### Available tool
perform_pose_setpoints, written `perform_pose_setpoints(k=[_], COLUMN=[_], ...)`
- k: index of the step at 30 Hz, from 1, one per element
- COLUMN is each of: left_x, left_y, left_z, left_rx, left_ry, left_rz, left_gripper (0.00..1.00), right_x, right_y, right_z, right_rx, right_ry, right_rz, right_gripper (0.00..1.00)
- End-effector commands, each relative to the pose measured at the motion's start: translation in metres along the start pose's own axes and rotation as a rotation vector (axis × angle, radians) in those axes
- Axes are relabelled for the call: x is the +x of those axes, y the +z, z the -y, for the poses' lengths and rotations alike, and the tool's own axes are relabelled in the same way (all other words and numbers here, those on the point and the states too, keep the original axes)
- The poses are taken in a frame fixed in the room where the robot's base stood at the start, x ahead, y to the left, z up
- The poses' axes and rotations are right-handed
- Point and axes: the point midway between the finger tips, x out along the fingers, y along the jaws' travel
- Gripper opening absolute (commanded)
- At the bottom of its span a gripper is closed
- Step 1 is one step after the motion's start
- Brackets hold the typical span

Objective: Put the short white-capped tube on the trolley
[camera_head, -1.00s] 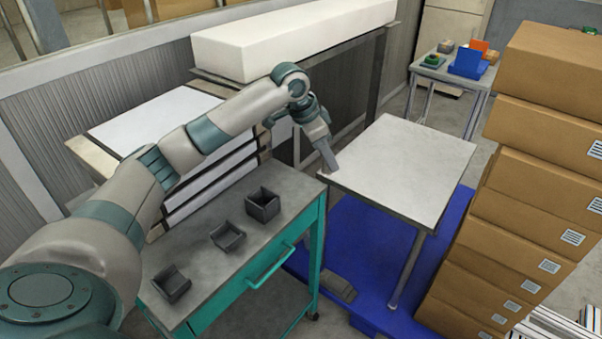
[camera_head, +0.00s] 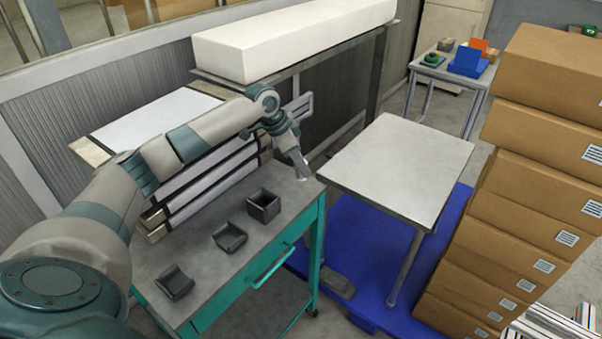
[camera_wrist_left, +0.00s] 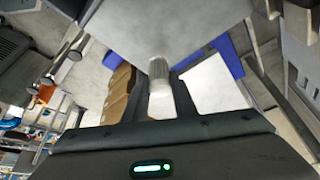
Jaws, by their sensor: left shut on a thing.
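My left gripper (camera_head: 301,172) is shut and points down at the far right corner of the trolley (camera_head: 215,275) in the head view. In the left wrist view, the short tube (camera_wrist_left: 159,72) is between the fingers of the left gripper (camera_wrist_left: 160,100), with a white end towards the palm and a greyish ribbed end pointing away. In the head view the tube is too small to make out clearly. The trolley is teal with a grey top. I cannot tell whether the tube touches the top. My right gripper is in neither view.
Three dark open bins (camera_head: 264,206) stand in a row on the trolley; its far right part is bare. A white-topped table (camera_head: 400,160) stands to the right on a blue base (camera_head: 345,235). Stacked cardboard boxes (camera_head: 520,210) rise at the right.

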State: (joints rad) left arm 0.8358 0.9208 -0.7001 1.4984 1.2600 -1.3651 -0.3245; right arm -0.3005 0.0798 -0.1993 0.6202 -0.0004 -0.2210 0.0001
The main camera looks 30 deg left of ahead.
Motion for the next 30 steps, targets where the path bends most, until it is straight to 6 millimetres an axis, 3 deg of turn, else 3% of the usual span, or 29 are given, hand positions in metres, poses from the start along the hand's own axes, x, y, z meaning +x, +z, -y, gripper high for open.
perform_pose_setpoints(k=[9, 21, 22, 24, 30], left_x=[0.03, 0.034, 0.035, 0.034, 0.034], left_y=[0.014, 0.016, 0.016, 0.016, 0.016], left_z=[-0.001, -0.001, -0.001, -0.001, -0.001], left_rx=[-0.001, 0.0, 0.0, 0.0, 0.0], left_ry=[0.001, 0.0, 0.0, 0.0, 0.0], left_rz=[0.002, 0.001, 0.001, 0.001, 0.001], left_gripper=[0.02, 0.02, 0.27, 0.43, 0.43], right_x=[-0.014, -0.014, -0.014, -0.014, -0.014], right_y=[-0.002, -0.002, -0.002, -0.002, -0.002], right_z=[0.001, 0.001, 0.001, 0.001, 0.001], right_rx=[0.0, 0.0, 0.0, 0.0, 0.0], right_ry=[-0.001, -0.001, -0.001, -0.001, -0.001], right_rz=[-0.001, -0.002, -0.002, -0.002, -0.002], right_gripper=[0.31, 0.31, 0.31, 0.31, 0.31])
